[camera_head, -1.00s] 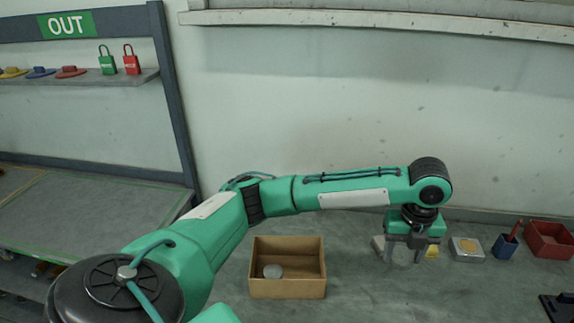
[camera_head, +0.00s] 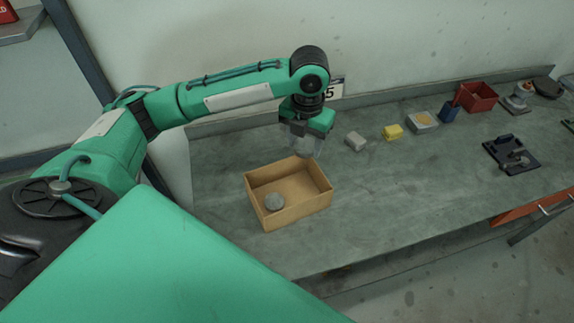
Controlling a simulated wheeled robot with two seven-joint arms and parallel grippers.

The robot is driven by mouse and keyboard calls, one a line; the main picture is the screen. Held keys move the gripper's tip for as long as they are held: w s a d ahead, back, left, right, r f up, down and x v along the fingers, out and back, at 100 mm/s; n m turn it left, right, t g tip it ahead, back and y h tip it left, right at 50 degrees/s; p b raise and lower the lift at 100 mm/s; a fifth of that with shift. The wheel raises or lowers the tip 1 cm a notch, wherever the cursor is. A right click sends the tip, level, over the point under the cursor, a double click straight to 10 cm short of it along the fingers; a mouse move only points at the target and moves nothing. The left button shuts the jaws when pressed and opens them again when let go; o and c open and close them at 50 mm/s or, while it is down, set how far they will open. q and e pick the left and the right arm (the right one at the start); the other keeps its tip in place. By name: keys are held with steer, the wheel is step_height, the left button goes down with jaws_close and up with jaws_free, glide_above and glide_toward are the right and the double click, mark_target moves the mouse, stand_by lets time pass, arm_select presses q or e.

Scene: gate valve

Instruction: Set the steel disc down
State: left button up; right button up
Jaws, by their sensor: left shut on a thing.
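My left gripper (camera_head: 306,150) points down just behind the back right corner of an open wooden box (camera_head: 312,212). It is shut on a pale grey thing between its fingers, which I take to be the steel disc (camera_head: 308,146); its outline is blurred against the fingers. Another round grey disc (camera_head: 274,201) lies inside the box, near its left front. My right gripper is not in view.
Behind the box to the right stand a grey block (camera_head: 355,141), a yellow block (camera_head: 393,132), a tin (camera_head: 422,122), a blue cup (camera_head: 449,112) and a red bin (camera_head: 477,97). A black fixture (camera_head: 511,154) lies further right. The bench right of the box is clear.

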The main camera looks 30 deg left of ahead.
arm_select(q)
steer(key=p, duration=0.3)
glide_above(301, 194)
step_height(301, 194, down, 14)
steer(key=shift+r, duration=0.15)
steer(key=shift+f, duration=0.9)
step_height(301, 194, down, 3)
steer(key=shift+a+f+p, duration=0.1)
steer(key=shift+p, duration=0.45)
steer(key=shift+f, duration=0.2)
steer(key=o, duration=1.2)
steer(key=shift+r, duration=0.1)
